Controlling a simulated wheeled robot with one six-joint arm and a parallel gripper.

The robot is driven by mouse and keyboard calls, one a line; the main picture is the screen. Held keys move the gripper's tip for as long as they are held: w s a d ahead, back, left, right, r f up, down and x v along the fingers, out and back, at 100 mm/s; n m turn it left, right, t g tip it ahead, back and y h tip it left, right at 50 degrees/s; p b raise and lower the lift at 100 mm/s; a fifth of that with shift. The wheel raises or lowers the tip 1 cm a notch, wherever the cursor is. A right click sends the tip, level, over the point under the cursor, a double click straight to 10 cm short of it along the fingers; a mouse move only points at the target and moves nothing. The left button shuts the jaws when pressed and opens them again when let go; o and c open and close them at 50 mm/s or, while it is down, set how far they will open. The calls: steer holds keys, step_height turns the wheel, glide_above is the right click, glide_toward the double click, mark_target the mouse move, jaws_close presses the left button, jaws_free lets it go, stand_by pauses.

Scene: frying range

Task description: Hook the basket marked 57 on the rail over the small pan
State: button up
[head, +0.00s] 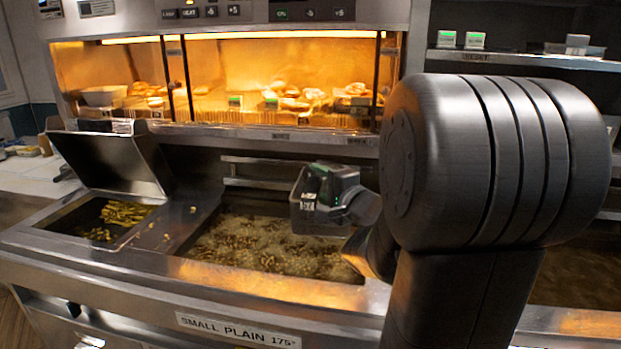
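A small grey basket (304,217) with a pale tag is above the right part of the small pan (250,243), which is full of bubbling oil and browned pieces. The number on the tag is too small to read surely. My gripper (332,190) is at the basket's upper right side and appears shut on it; its fingertips are mostly hidden. The metal rail (255,160) runs along the back wall over the pan, behind and left of the basket. I cannot tell whether the basket touches the rail.
A second, narrower well (100,218) with fried food and a raised lid (108,160) is at the left. A lit warming shelf (225,120) with food stands above the rail. A dark shelf (520,58) with small boxes is at the right, partly behind my arm.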

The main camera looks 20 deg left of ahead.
steer(key=v, duration=0.9)
steer(key=shift+a, duration=0.1)
steer(key=shift+x, duration=3.35)
